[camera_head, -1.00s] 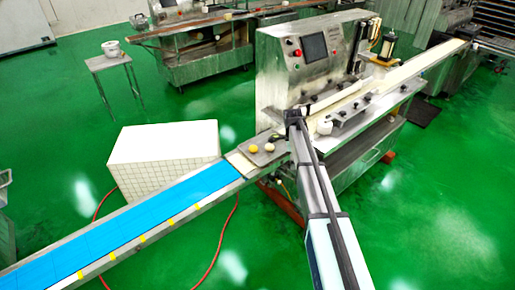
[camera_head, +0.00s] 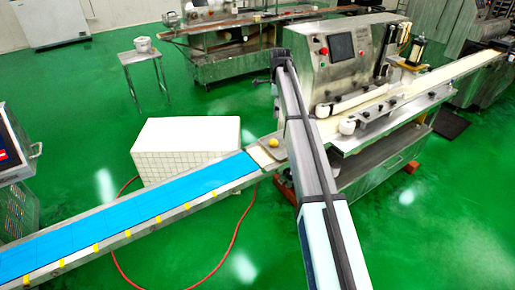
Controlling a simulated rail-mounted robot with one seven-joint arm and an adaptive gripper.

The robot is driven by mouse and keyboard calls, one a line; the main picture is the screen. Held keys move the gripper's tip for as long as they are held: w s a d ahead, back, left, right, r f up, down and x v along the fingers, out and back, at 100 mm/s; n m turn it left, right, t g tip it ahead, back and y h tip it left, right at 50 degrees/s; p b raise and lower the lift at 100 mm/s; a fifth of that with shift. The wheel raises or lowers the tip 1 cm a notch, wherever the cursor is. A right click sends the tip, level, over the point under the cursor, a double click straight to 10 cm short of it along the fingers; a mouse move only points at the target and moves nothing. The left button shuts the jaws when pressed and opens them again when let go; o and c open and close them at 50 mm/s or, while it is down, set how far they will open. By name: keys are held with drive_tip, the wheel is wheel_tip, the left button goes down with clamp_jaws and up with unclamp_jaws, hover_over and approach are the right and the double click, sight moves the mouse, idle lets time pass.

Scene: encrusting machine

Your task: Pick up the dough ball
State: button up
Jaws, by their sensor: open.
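My arm runs up from the bottom of the picture, passing just right of this ball. My gripper (camera_head: 281,58) is at the arm's far end, higher in the picture than the ball and left of the machine's control panel. It is small and dark, open, and apart from the ball. My arm covers the right part of the plate, so anything there is hidden.
The blue conveyor (camera_head: 130,218) runs to the lower left. A white tiled box (camera_head: 187,150) stands behind it. The steel encrusting machine (camera_head: 340,75) and its pale belt (camera_head: 440,80) are right of my arm.

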drive_tip(key=p, duration=0.3)
hover_over(274, 140)
drive_tip(key=f, duration=1.1)
drive_tip(key=shift+d+f, duration=0.3)
drive_tip(key=shift+a+f+p, duration=0.2)
drive_tip(key=shift+f+p, duration=1.2)
drive_tip(key=shift+f, duration=1.3)
drive_tip(key=c, duration=1.2)
